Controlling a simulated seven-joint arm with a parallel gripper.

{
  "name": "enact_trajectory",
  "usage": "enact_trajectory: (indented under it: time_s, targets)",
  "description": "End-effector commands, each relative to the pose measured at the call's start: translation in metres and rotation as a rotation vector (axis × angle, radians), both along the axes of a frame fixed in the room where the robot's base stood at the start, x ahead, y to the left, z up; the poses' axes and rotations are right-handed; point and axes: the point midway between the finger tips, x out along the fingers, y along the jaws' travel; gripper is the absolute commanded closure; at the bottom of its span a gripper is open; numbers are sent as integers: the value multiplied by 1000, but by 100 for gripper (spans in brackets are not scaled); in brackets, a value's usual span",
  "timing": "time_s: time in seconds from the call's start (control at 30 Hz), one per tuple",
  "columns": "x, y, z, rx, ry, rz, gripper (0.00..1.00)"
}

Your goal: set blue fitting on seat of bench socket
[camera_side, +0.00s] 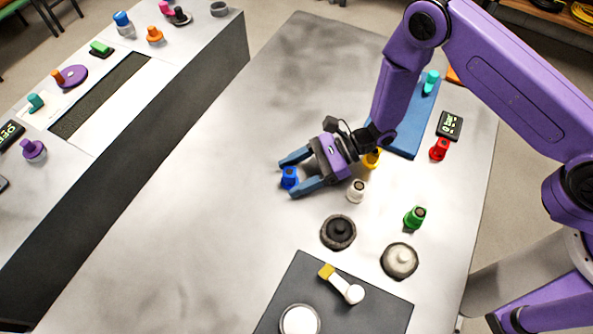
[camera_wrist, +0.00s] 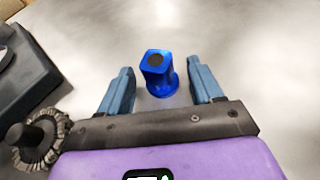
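The blue fitting (camera_side: 289,178) stands upright on the grey bench top. In the wrist view the blue fitting (camera_wrist: 158,75) has a squarish top with a dark round spot and a wider round foot. My gripper (camera_side: 288,177) is low over the bench with its two blue fingers open, one on either side of the fitting. In the wrist view, gaps show between the fitting and both fingers of my gripper (camera_wrist: 160,68). A dark plate (camera_side: 275,310) at the bottom carries a white disc and a yellow-ended lever; I cannot tell whether it is the bench socket.
Near my gripper stand a white fitting (camera_side: 356,191), a yellow fitting (camera_side: 372,159), a green fitting (camera_side: 414,217) and a red fitting (camera_side: 439,149). The bench left of my gripper is clear.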

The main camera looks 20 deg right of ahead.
Motion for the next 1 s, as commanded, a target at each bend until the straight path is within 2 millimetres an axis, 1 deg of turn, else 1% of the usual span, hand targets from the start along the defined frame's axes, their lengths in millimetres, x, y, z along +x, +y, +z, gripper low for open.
enact_trajectory:
  time_s: [0.23, 0.37, 0.53, 0.6, 0.8, 1.0]
  targets:
    - [0, -1, 4, 0, 0, -1, 35]
    - [2, -17, 10, 0, 0, -4, 35]
    - [2, -50, 23, 0, 2, -6, 35]
    - [1, -46, 35, 2, -3, 1, 35]
    - [1, -46, 64, 1, -4, 2, 35]
    - [1, -46, 84, 0, -2, 0, 35]
